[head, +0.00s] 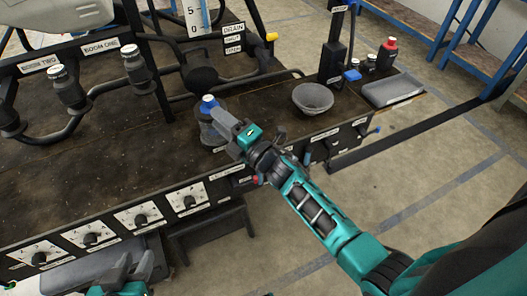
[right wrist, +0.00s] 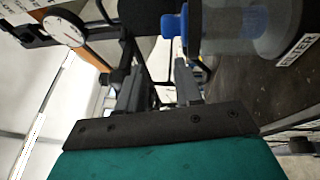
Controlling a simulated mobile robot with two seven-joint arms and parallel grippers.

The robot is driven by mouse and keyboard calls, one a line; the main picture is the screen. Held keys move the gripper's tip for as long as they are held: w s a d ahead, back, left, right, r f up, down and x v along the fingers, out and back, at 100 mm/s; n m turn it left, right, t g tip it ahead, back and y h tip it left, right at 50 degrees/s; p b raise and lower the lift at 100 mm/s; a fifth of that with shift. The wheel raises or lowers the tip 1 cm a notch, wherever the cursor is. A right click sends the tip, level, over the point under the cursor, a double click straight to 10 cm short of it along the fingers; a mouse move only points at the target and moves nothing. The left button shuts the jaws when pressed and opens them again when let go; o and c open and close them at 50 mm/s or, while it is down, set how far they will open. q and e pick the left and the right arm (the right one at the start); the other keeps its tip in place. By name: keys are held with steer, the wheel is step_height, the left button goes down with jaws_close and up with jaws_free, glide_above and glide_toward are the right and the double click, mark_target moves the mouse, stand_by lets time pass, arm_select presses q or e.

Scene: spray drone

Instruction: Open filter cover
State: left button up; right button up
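The filter (head: 213,132) stands on the dark bench with a blue cover (head: 208,103) on top. In the right wrist view its clear body (right wrist: 245,28) and blue cover (right wrist: 174,25) lie at the top right, beyond one finger, beside a FILTER label. My right gripper (head: 222,117) is close beside the cover in the head view and hides part of the filter. Its two fingers (right wrist: 158,78) are apart with nothing held between them; I cannot tell whether one touches the filter. My left gripper (head: 130,274) is low at the bottom edge, its fingers apart and empty.
A grey bowl (head: 313,98) and a grey tray (head: 392,90) are on the bench to the right, with small bottles (head: 388,52) behind. Black pipes and capped booms (head: 68,88) fill the left. A knob panel (head: 140,216) runs along the front edge.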

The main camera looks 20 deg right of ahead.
steer(key=v, duration=1)
steer(key=shift+p, duration=0.45)
steer(key=shift+s, duration=0.15)
steer(key=shift+c, duration=0.4)
